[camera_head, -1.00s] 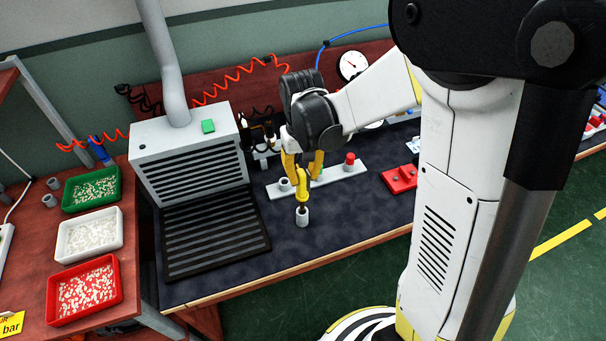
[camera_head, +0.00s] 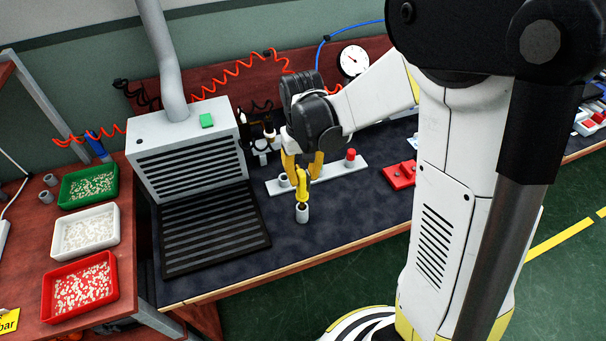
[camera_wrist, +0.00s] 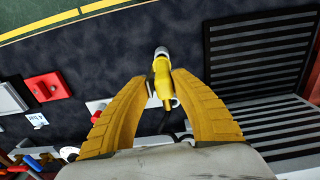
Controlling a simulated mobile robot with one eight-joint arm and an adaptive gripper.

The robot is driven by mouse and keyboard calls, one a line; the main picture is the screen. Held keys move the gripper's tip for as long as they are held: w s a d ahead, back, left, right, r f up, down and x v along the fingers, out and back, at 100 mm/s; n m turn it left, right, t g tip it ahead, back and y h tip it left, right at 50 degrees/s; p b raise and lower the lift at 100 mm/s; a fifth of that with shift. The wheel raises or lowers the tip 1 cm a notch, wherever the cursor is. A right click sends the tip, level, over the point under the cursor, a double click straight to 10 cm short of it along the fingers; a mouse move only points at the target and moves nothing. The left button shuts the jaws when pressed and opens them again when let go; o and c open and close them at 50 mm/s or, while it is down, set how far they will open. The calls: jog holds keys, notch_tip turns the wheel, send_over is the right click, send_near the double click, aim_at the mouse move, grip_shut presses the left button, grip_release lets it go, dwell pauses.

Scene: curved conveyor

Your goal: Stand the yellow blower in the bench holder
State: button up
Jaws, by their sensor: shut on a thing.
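The yellow blower (camera_head: 302,183) is upright between the fingers of my gripper (camera_head: 304,168) at the front part of the bench. In the wrist view, the blower (camera_wrist: 163,82) sits between the two yellow fingertips (camera_wrist: 162,82), which are shut on it.
A grey vented box (camera_head: 185,155) with a black slatted grille (camera_head: 212,235) stands to the left. A red block (camera_head: 399,175) lies to the right. Green, white and red trays (camera_head: 78,290) sit on the left table. The dark bench top is clear in front right.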

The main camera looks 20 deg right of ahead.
aim_at(303, 187)
jog(key=shift+f+b, duration=2)
jog(key=shift+f, duration=0.45)
jog(key=o, duration=1)
jog(key=shift+r, duration=0.1)
notch_tip(303, 187, up, 12)
jog(key=shift+s+a+r+t, duration=0.1)
jog(key=shift+s+r+t, duration=0.45)
jog(key=shift+s+t, duration=1.1)
jog(key=shift+s+d+r+t, duration=0.1)
jog(key=shift+s+r+t, duration=0.6)
jog(key=shift+s, duration=1.9)
jog(key=shift+s+a+r+t, duration=0.1)
jog(key=shift+s+r+t, duration=0.35)
jog(key=shift+s+t, duration=1.25)
